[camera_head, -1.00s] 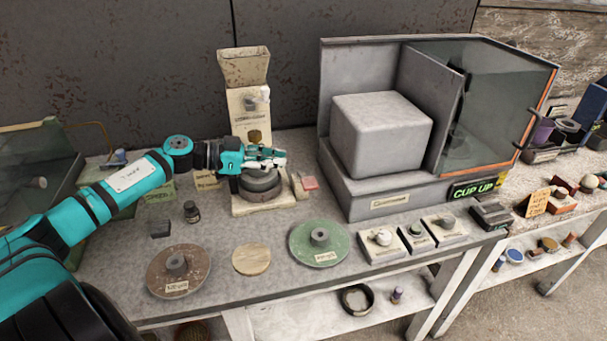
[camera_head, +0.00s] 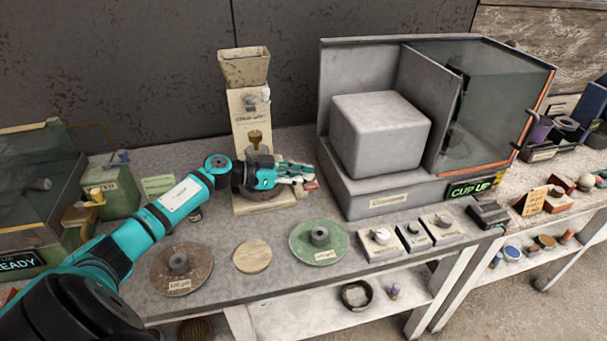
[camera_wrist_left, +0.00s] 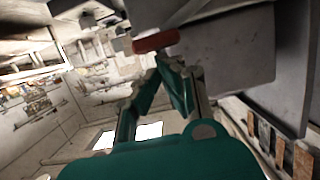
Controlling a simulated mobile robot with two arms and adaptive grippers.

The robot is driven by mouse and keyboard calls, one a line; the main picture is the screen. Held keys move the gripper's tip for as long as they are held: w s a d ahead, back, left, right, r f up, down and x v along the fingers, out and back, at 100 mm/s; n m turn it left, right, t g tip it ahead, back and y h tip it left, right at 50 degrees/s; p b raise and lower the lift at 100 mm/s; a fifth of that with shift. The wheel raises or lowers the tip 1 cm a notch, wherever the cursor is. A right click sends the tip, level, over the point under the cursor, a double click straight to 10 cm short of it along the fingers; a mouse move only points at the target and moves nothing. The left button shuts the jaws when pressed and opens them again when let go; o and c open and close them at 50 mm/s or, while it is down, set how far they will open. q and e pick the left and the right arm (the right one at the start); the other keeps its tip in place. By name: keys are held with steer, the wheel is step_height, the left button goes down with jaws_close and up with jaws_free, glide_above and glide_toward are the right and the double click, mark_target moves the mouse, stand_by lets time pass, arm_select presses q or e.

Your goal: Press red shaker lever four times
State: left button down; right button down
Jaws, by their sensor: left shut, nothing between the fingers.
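The red lever (camera_head: 312,186) sits at the right side of the shaker's beige base (camera_head: 250,207), partly covered by my left gripper. It also shows in the left wrist view as a red bar (camera_wrist_left: 155,41) just beyond the fingertips. My left gripper (camera_head: 309,174) is shut and empty, pointing right above the shaker's dark round top (camera_head: 262,195), which it partly hides. Its fingertips are over or beside the red lever; I cannot tell whether they touch it. In the left wrist view the shut fingers (camera_wrist_left: 178,68) end just below the red bar. My right gripper is not in view.
A beige hopper (camera_head: 246,68) stands behind the shaker. A large grey cabinet (camera_head: 350,192) is close to the right of the gripper. A green disc (camera_head: 335,254), a brown disc (camera_head: 198,279) and a round wooden plate (camera_head: 252,257) lie in front.

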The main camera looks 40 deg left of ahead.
arm_select(q)
steer(key=shift+s+d+f, duration=0.1)
steer(key=shift+s+f, duration=0.05)
steer(key=shift+f, duration=0.1)
steer(key=f+m, duration=0.1)
steer(key=f, duration=0.1)
steer(key=s+d+f+m, duration=0.1)
steer(key=f, duration=0.1)
steer(key=d+f+m+t+y, duration=0.1)
steer(key=f, duration=0.1)
steer(key=shift+s, duration=0.35)
steer(key=shift+f, duration=0.25)
